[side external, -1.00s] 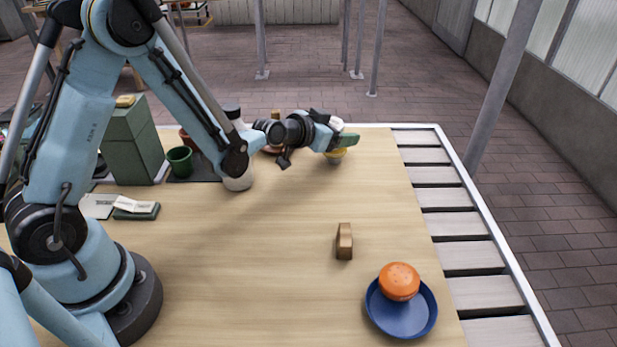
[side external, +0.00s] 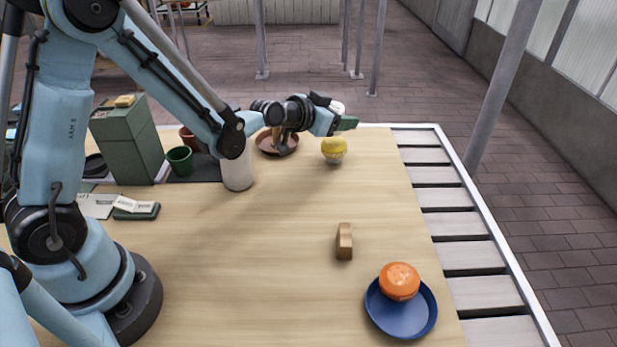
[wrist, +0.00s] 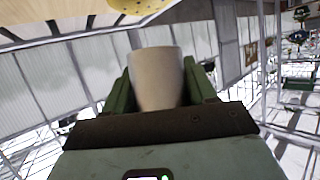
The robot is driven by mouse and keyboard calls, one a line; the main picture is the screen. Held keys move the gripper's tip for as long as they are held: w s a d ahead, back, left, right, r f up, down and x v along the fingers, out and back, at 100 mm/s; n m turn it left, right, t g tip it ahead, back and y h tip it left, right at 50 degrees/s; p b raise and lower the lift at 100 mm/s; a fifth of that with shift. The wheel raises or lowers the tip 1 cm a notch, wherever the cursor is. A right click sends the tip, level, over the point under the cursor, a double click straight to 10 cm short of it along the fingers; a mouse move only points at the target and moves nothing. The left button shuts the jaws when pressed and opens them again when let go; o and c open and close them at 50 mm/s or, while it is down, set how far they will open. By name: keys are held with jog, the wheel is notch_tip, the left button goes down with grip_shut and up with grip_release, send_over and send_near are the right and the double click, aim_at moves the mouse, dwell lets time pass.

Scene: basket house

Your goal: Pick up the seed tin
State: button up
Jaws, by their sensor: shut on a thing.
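My gripper (side external: 346,122) is raised above the far end of the wooden table in the side view. In the wrist view my gripper (wrist: 157,82) is shut on a pale, tapered, cup-like thing (wrist: 157,70) between its green fingers. Only a small white part of it (side external: 337,107) shows behind the fingers in the side view. I cannot tell whether it is the seed tin. A yellow-topped round thing with a pale base (side external: 334,150) stands on the table just below my gripper. A dotted yellow surface (wrist: 140,4) shows at the wrist view's top edge.
An orange round thing (side external: 399,281) sits on a blue plate (side external: 402,322) at front right. A small wooden block (side external: 344,242) stands mid-table. A terracotta saucer (side external: 268,148), pale cylinder (side external: 238,172), green pot (side external: 180,160) and green box (side external: 128,145) are to the left. The table's middle is mostly clear.

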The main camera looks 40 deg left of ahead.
jog(key=s+d+r, duration=0.2)
jog(key=d, duration=0.1)
jog(key=s+d+r, duration=0.2)
jog(key=d, duration=0.1)
jog(key=s+d+r, duration=0.1)
jog(key=d+r, duration=0.1)
jog(key=d, duration=0.1)
jog(key=shift+s+d+r, duration=0.2)
jog(key=shift+s+r, duration=0.2)
jog(key=n+g+y, duration=0.3)
jog(key=n+y, duration=0.1)
jog(key=n, duration=0.1)
send_over(334, 151)
jog(key=w+a, duration=0.2)
jog(key=w, duration=0.2)
jog(key=f, duration=0.6)
jog(key=shift+s+f, duration=0.2)
jog(key=shift+f, duration=1.95)
jog(key=shift+f, duration=0.15)
jog(key=o, duration=1.1)
